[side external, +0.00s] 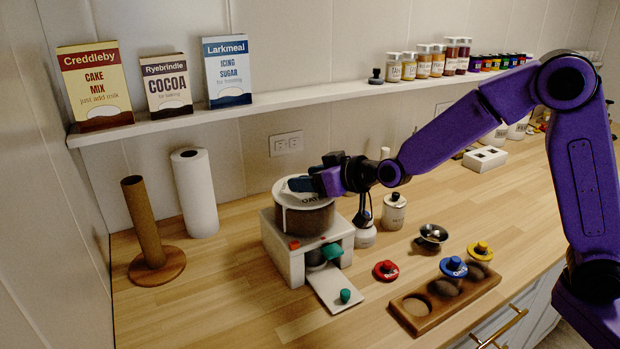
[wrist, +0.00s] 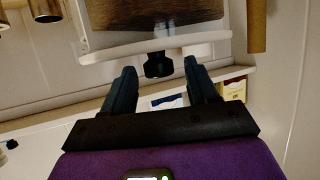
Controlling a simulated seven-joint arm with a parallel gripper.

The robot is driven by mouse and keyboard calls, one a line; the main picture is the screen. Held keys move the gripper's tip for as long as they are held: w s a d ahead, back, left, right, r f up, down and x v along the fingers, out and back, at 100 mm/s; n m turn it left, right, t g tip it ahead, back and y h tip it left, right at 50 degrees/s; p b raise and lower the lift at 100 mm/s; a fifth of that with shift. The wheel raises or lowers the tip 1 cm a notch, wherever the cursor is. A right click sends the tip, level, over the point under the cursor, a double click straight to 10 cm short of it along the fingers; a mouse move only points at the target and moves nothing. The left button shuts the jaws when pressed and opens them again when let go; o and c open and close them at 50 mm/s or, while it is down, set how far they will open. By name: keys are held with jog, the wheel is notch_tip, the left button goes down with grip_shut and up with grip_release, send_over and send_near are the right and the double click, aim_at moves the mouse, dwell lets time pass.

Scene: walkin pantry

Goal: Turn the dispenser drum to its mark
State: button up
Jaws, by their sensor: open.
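The dispenser drum (side external: 308,219) is brown, with a white lid, and sits in a white box-shaped housing (side external: 294,267). A white upright strip shows on the drum's left side, and a small red marker (side external: 294,244) is on the housing below. My gripper (side external: 305,184) is at the lid's top, hiding much of it. In the wrist view my gripper (wrist: 161,70) is open, its fingertips on either side of a black knob (wrist: 158,66) on the white lid (wrist: 150,45). A clear gap shows on each side of the knob.
A paper roll (side external: 195,194) and a brown post (side external: 145,225) stand left. A wooden tray (side external: 417,321) lies front right. A shelf (side external: 270,100) runs behind.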

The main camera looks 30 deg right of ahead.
grip_shut()
jog(key=shift+d+n+g+y, duration=0.15)
jog(key=shift+n+g+y, duration=0.35)
jog(key=shift+n+y, duration=0.3)
jog(key=shift+w+d+n+g+y, duration=0.1)
jog(key=shift+n+g+y, duration=0.3)
jog(key=shift+n+y, duration=0.2)
jog(key=shift+w+d+n+g+y, duration=0.1)
jog(key=shift+n+g+y, duration=0.3)
jog(key=shift+n+y, duration=0.2)
jog(key=shift+w+d+n+g+y, duration=0.15)
jog(key=shift+n+g+y, duration=0.75)
jog(key=shift+n+g, duration=0.45)
jog(key=shift+w+n+g+y, duration=0.1)
jog(key=shift+n+g+y, duration=0.8)
jog(key=shift+n+g, duration=0.4)
jog(key=n+g, duration=0.1)
jog(key=g, duration=0.1)
jog(key=n+g, duration=0.4)
jog(key=shift+w+n+y, duration=0.25)
jog(key=shift+w+y, duration=0.1)
jog(key=shift+y, duration=0.05)
jog(key=shift+n+g, duration=0.9)
jog(key=shift+g, duration=0.25)
jog(key=shift+w+a+r+n+g+h, duration=0.1)
jog(key=shift+n+g+h, duration=0.25)
jog(key=shift+n+g, duration=0.35)
jog(key=shift+w+a+n+g+h, duration=0.1)
jog(key=shift+n+g+h, duration=0.25)
jog(key=shift+n+g, duration=0.3)
